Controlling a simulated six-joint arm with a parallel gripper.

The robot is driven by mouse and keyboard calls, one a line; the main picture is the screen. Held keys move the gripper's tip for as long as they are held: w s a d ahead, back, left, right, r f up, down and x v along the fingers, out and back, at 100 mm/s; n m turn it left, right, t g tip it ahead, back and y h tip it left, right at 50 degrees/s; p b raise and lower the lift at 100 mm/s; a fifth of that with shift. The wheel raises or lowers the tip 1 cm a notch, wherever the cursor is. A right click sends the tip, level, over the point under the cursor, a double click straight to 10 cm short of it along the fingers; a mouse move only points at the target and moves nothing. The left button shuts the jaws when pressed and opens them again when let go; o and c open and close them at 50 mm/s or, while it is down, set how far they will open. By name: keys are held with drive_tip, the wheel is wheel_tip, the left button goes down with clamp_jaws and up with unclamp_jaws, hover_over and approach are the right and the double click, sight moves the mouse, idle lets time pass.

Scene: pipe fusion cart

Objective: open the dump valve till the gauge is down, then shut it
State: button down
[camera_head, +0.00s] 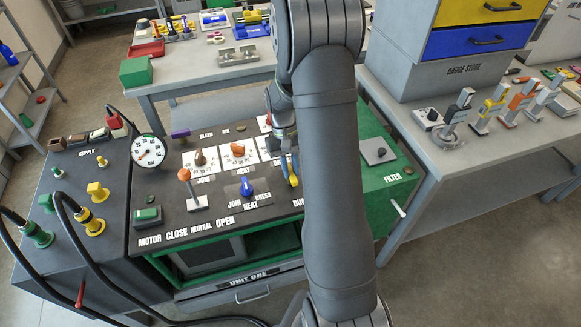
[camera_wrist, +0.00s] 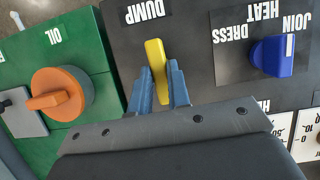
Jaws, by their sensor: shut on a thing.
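The dump valve's yellow handle (camera_wrist: 155,55) stands just below the DUMP label in the wrist view, its long side nearly upright in the picture. My gripper (camera_wrist: 160,88) has its blue fingers on either side of the handle and is shut on it. In the head view the yellow handle (camera_head: 294,181) shows just left of my arm, which hides part of the panel and the DUMP label. The round white gauge (camera_head: 149,151) stands at the panel's back left; its needle is too small to read surely.
A blue selector knob (camera_wrist: 272,56) sits beside the handle, and an orange OIL knob (camera_wrist: 57,94) is on the green filter unit. An orange-topped lever (camera_head: 185,176) rises from the panel's left. Black hoses (camera_head: 75,237) curve at the cart's left.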

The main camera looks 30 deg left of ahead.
drive_tip(key=n, duration=0.2)
drive_tip(key=n+t+h, duration=0.1)
drive_tip(key=n, duration=0.1)
drive_tip(key=shift+s+a+n, duration=0.1)
drive_tip(key=shift+s+n, duration=0.05)
drive_tip(key=shift+n, duration=0.15)
drive_tip(key=n+t, duration=0.2)
drive_tip(key=n, duration=0.2)
drive_tip(key=shift+s, duration=0.1)
drive_tip(key=n+t, duration=0.1)
drive_tip(key=n, duration=0.4)
drive_tip(key=shift+s+t, duration=0.1)
drive_tip(key=shift+t, duration=0.3)
drive_tip(key=shift+s+n+t+y, duration=0.1)
drive_tip(key=shift+n+t+y, duration=0.45)
drive_tip(key=shift+n, duration=1.35)
drive_tip(key=shift+t, duration=0.25)
drive_tip(key=c, duration=1.4)
unclamp_jaws()
drive_tip(key=shift+o, duration=0.2)
